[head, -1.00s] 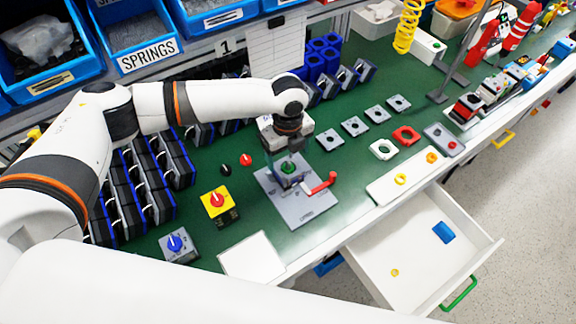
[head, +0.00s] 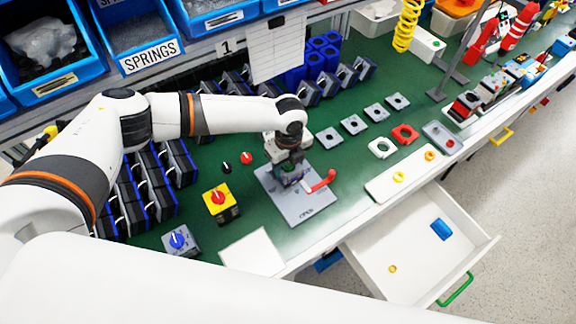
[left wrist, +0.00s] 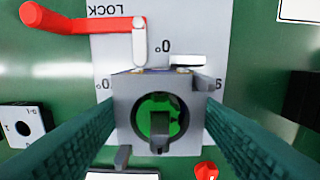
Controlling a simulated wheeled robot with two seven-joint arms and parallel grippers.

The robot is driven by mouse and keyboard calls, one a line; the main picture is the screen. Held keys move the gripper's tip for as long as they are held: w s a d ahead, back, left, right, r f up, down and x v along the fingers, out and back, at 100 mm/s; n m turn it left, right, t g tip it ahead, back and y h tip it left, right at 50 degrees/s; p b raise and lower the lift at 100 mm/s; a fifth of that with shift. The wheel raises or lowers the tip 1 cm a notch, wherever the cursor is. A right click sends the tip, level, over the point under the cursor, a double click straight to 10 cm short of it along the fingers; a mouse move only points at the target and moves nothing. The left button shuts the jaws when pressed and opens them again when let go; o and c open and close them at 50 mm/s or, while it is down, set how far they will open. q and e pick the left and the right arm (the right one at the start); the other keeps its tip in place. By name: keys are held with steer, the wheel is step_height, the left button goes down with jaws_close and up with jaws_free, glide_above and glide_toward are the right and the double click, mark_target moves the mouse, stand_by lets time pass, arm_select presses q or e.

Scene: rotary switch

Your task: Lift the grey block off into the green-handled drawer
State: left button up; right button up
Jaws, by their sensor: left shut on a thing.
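The grey block (left wrist: 122,90) has a round opening with a green knob (left wrist: 158,118) in it. It sits on a grey plate (head: 303,207) on the green bench. My left gripper (head: 290,177) is over it, shut on the block, with one finger on each side in the left wrist view (left wrist: 161,108). In the head view the gripper mostly hides the block. A red lever (head: 322,181) is on the plate beside it; it also shows in the left wrist view (left wrist: 80,23). The green-handled drawer (head: 400,285) is pulled out, its green handle (head: 456,290) at the front. My right gripper is out of view.
The drawer holds a blue block (head: 441,230) and a small yellow ring (head: 392,269), with bare floor around them. A yellow-and-red switch (head: 219,201) and a blue-knobbed switch (head: 179,240) stand left of the plate. A white sheet (head: 251,254) lies at the bench edge.

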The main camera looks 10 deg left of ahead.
arm_select(q)
steer(key=shift+r, duration=0.15)
step_height(320, 180, up, 8)
steer(key=shift+r+b, duration=0.15)
steer(key=shift+b, duration=0.65)
steer(key=shift+r, duration=0.75)
steer(key=shift+r, duration=0.1)
step_height(320, 180, up, 8)
steer(key=p, duration=0.9)
steer(key=shift+r, duration=0.15)
